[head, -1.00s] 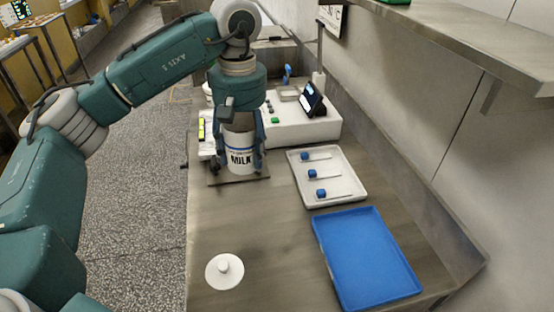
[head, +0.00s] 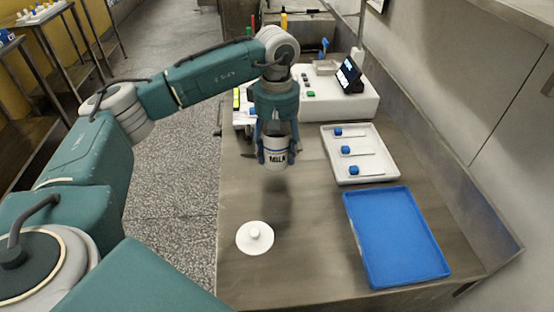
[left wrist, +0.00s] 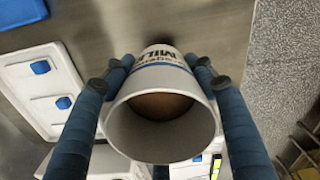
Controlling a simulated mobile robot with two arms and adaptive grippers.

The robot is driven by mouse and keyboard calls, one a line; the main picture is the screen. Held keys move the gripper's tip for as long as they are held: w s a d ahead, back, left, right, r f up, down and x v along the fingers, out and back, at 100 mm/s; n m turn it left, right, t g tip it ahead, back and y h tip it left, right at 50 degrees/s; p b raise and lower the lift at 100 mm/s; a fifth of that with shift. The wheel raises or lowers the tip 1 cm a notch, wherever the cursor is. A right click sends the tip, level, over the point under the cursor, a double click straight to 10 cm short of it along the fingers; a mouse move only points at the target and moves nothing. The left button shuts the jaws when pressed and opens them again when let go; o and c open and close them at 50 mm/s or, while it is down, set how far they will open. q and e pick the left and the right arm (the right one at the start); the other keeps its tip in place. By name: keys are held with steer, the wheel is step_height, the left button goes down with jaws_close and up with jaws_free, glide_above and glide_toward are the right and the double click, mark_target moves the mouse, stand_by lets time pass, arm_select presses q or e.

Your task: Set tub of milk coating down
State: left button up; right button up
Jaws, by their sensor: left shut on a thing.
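The white tub of milk coating (head: 277,152), with a blue stripe and dark MILK lettering, hangs upright in my left gripper (head: 276,158). A dark shadow on the bench below it shows that it is clear of the surface. In the left wrist view the tub (left wrist: 160,132) is open at the top, with brown coating inside, and the two fingers of my left gripper (left wrist: 158,75) press on its sides. A white round lid with a knob (head: 255,238) lies on the bench, nearer than the tub. My right gripper is not in view.
A blue tray (head: 397,238) lies at the front right of the steel bench (head: 300,260). Behind it is a white tray (head: 353,178) with several blue-ended tools. A white machine with a dark screen (head: 348,75) stands at the back. The bench around the lid is clear.

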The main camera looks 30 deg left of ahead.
arm_select(q)
steer(key=shift+f+p, duration=0.3)
steer(key=shift+f, duration=2.25)
steer(key=o, duration=1.5)
